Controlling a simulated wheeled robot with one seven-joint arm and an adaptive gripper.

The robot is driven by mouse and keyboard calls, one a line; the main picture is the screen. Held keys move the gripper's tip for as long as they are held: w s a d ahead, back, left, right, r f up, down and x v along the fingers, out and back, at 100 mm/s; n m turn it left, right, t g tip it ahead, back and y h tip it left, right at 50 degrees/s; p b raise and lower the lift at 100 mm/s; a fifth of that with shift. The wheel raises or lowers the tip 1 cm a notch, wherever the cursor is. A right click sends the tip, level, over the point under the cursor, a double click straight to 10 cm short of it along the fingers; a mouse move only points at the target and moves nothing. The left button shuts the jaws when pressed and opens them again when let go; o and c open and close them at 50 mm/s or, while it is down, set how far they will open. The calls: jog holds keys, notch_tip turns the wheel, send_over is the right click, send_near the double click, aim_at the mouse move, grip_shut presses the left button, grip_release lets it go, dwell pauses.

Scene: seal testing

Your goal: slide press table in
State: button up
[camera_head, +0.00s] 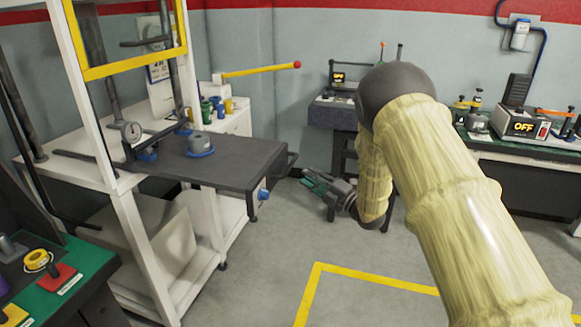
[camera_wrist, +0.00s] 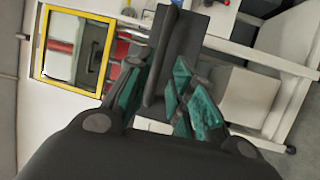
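The press table (camera_head: 235,160) is a dark flat slab that sticks out to the right from the white press frame (camera_head: 135,225). A round grey part on a blue base (camera_head: 200,146) sits on it. A dark handle (camera_head: 291,163) is at its right end. My gripper (camera_head: 312,186) has green finger pads and is just below and right of the handle. In the wrist view, the pads of my gripper (camera_wrist: 162,85) are apart, and the dark table end (camera_wrist: 182,50) shows ahead between them. I cannot tell whether they touch it.
A yellow lever (camera_head: 262,70) with a red knob rises behind the table. A dark stand (camera_head: 333,112) is behind my arm. A green-topped bench (camera_head: 68,272) is at the lower left, another bench at the right. The floor with yellow tape (camera_head: 365,276) is clear.

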aim_at(290, 163)
jog(key=p+x, duration=0.1)
jog(key=x, duration=0.8)
jog(key=shift+c, duration=0.2)
grip_shut()
